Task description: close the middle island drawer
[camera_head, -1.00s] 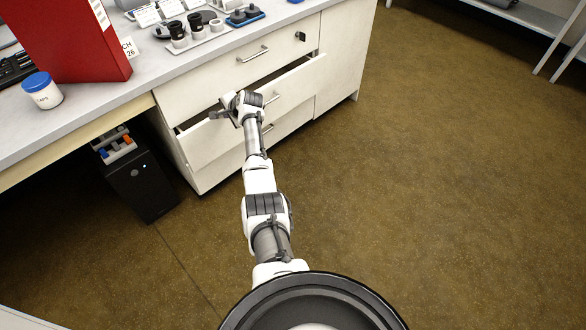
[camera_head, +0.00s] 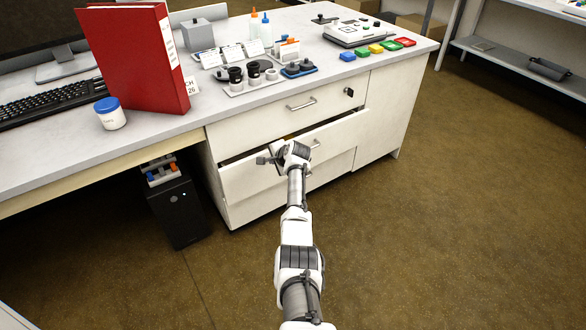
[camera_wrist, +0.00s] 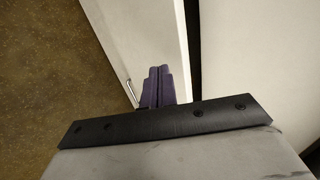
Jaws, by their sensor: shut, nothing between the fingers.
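The middle island drawer (camera_head: 338,133) is white and stands partly out from the cabinet, with a dark gap along its top edge. Its metal handle (camera_head: 315,144) shows just right of my wrist in the head view. My gripper (camera_head: 268,158) is at the drawer's front, left of the handle. In the wrist view my gripper's fingers (camera_wrist: 157,85) are shut together with nothing between them, over the white drawer front (camera_wrist: 145,40). The handle (camera_wrist: 131,92) lies to their left. I cannot tell whether the fingertips touch the drawer.
The top drawer (camera_head: 290,107) above is shut. The counter holds a red binder (camera_head: 135,60), a white jar with a blue lid (camera_head: 110,114) and a tray of dark eyepieces (camera_head: 250,80). A black computer tower (camera_head: 180,212) stands under the desk at left. The floor at right is clear.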

